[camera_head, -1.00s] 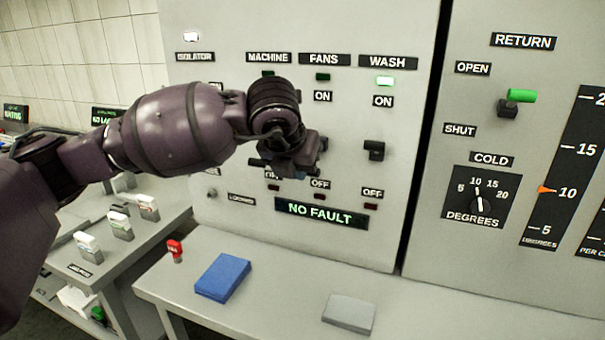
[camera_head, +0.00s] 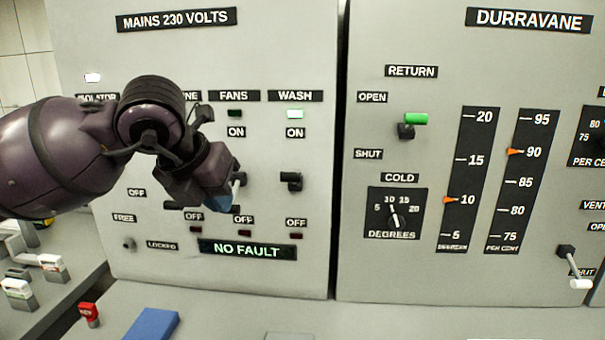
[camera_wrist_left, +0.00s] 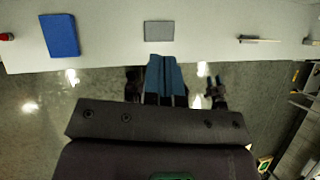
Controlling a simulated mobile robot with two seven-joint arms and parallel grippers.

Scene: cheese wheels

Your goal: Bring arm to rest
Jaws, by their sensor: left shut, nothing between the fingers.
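My left arm comes in from the left in the head view, and its gripper (camera_head: 224,198) is in front of the mains panel (camera_head: 285,60). The gripper is near the fans switch (camera_head: 240,180), which it partly covers; I cannot tell whether they touch. In the left wrist view the blue fingers (camera_wrist_left: 165,75) are together with nothing between them. The arm hides part of the isolator and machine columns. My right gripper is not in view.
The wash switch (camera_head: 291,181) sticks out right of the gripper. The Durravane panel (camera_head: 440,270) stands further right with a lever (camera_head: 575,270).

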